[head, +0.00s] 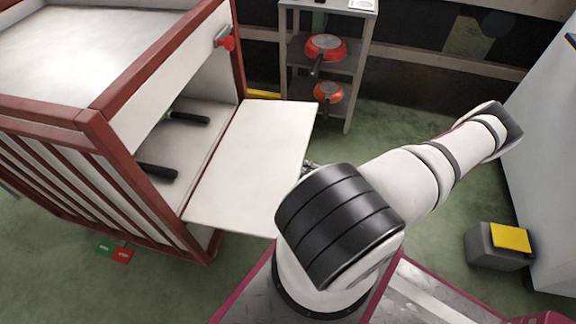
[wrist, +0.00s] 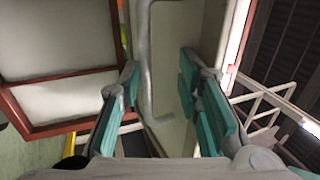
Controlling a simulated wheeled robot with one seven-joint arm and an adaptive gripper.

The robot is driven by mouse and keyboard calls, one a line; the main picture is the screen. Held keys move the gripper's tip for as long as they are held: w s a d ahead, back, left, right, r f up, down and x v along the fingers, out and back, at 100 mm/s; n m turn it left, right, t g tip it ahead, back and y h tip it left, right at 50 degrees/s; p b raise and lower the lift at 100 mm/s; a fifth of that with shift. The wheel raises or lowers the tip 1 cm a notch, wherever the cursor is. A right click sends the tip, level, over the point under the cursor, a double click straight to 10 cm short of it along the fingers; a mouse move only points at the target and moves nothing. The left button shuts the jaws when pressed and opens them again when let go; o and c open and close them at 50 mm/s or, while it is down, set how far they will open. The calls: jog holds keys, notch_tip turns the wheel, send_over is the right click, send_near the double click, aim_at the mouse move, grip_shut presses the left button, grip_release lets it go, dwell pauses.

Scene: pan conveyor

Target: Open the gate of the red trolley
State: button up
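The red trolley (head: 100,125) stands at the left of the head view, a red frame with white panels. Its gate (head: 255,160), a plain white panel, juts out from the open side towards my arm and looks swung down. The dark handles of pans (head: 185,117) show inside the opening. A red latch knob (head: 226,42) sits on the panel above. In the wrist view, my gripper (wrist: 160,108) has its teal fingers apart, with a grey bar handle (wrist: 147,70) on a pale panel between them. Contact cannot be told. The head view mostly hides the gripper behind my arm.
A grey shelf rack (head: 349,65) with a red pan (head: 326,47) and an orange pan (head: 328,91) stands behind the gate. A grey box with a yellow top (head: 510,238) lies at the right by a white wall. Green floor is free between rack and box.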

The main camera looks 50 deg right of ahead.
jog(key=v, duration=0.9)
jog(key=shift+s+d, duration=0.15)
